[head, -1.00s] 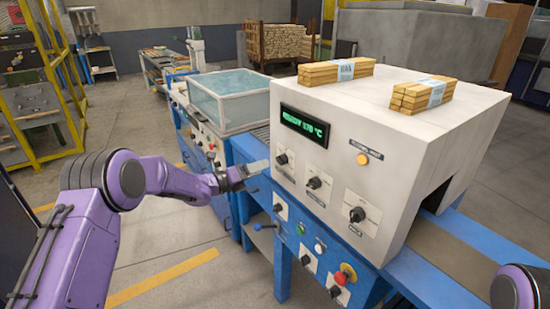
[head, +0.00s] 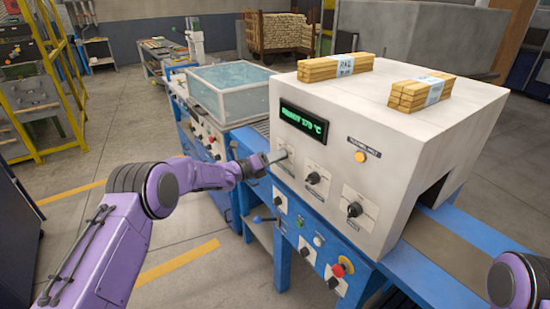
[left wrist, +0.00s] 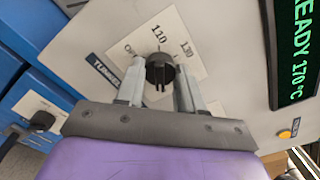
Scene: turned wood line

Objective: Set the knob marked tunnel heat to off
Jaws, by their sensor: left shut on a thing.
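The black tunnel heat knob (left wrist: 159,69) sits on a pale dial plate with marks 110 and 130 and a partly hidden mark at left. A dark label beginning "TUNNEL" (left wrist: 104,72) is beside it, partly covered by a finger. In the head view the knob (head: 283,154) is the leftmost on the white housing, under the display. My left gripper (head: 268,159) reaches it from the left. In the left wrist view its fingers (left wrist: 159,82) are shut on the knob's sides. I cannot tell which mark the knob points to. My right gripper is out of view.
The green display (head: 303,123) reads READY with about 170 °C. Two more black knobs (head: 314,178) (head: 354,210) are to the right on the white housing (head: 400,150). A red emergency button (head: 342,268) is below. Wood bundles (head: 335,68) lie on top.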

